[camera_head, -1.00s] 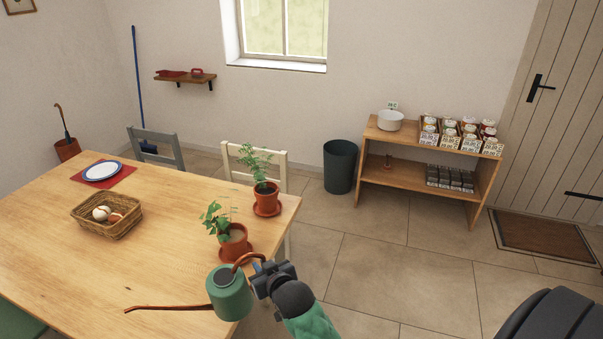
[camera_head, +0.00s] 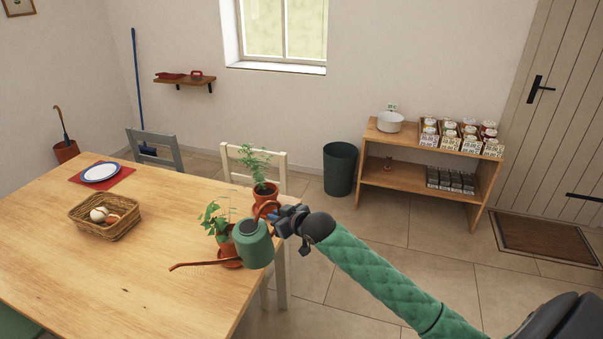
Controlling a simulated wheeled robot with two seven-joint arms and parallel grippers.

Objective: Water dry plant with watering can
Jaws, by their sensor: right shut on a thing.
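My right gripper (camera_head: 279,218) is shut on the brown handle of the green watering can (camera_head: 254,245). The can is at the table's right edge, with its long copper spout (camera_head: 198,265) pointing left over the table. One potted plant (camera_head: 214,220), with drooping leaves, is directly behind and left of the can, which hides part of its terracotta pot and saucer. Another potted plant (camera_head: 256,162), more upright, stands farther back near the table corner. I cannot tell how high the can is above the table. My left gripper is not in view.
The wooden table (camera_head: 110,275) holds an egg basket (camera_head: 105,217) and a plate on a red mat (camera_head: 101,174). A grey chair (camera_head: 155,150) and a cream chair (camera_head: 253,155) stand behind it. A dark bin (camera_head: 340,168) and low shelf (camera_head: 425,178) stand by the wall. The front table area is clear.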

